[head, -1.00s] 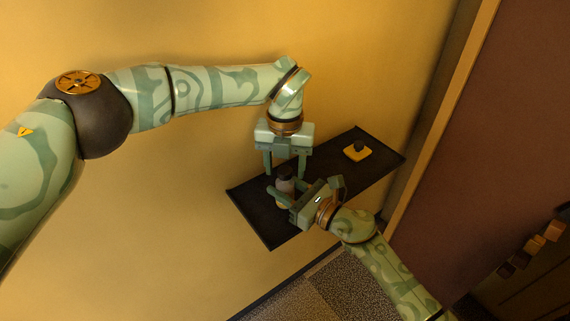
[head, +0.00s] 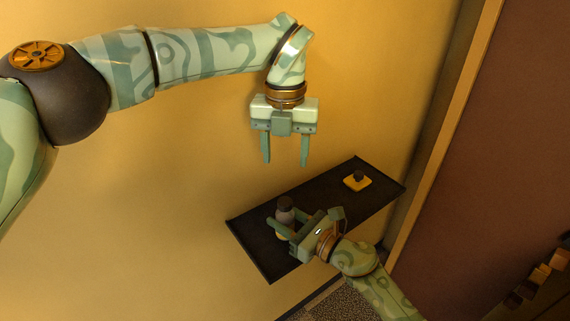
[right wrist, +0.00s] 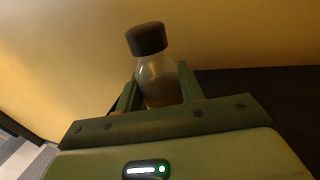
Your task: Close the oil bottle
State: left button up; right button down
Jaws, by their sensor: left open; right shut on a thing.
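The oil bottle (head: 285,216) stands on the dark shelf (head: 258,248), toward its left end. A dark cap (head: 284,202) sits on top of its neck. In the right wrist view the bottle (right wrist: 158,80) is clear with brownish contents, and the cap (right wrist: 146,38) covers its mouth. I cannot tell how tightly it sits. My right gripper (head: 283,229) is shut around the bottle's body, which hides the lower part. My left gripper (head: 285,163) is open and empty, above the bottle and clear of the cap, fingers pointing down.
A yellow block (head: 357,183) with a dark knob-like piece (head: 358,175) on it sits at the shelf's right part. The shelf between is bare. A yellow wall (head: 180,180) stands behind, and a reddish-brown panel (head: 500,130) is at the right.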

jog(key=c, duration=0.8)
grip_release()
jog(key=v, duration=1.6)
jog(key=shift+s+d, duration=0.1)
jog(key=shift+d, duration=0.05)
